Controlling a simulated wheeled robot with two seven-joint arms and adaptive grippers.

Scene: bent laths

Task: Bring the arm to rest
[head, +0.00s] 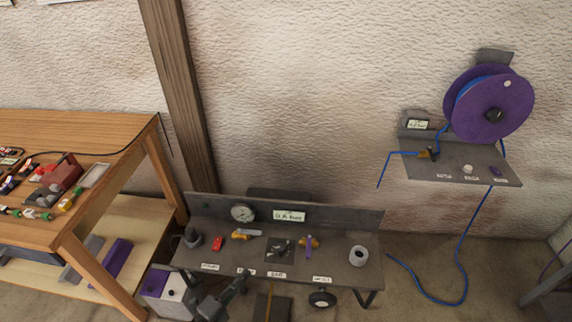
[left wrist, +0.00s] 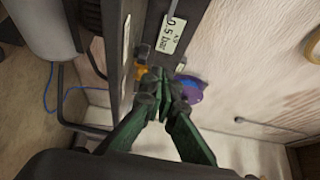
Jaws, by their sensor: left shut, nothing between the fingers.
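My left gripper (head: 241,281) shows dark at the lower middle of the head view, in front of the grey bench (head: 335,262). In the left wrist view its green fingers (left wrist: 160,88) come together at the tips and hold nothing. Beyond the tips, in that view, are an orange part (left wrist: 142,72) and a purple part (left wrist: 191,88). My right gripper is not in view.
The grey bench carries a gauge (head: 242,213), a red part (head: 218,243) and a white ring (head: 359,256). A wooden table (head: 95,124) stands at left. A purple reel (head: 512,105) hangs at right, with a blue hose (head: 462,260) trailing to the floor.

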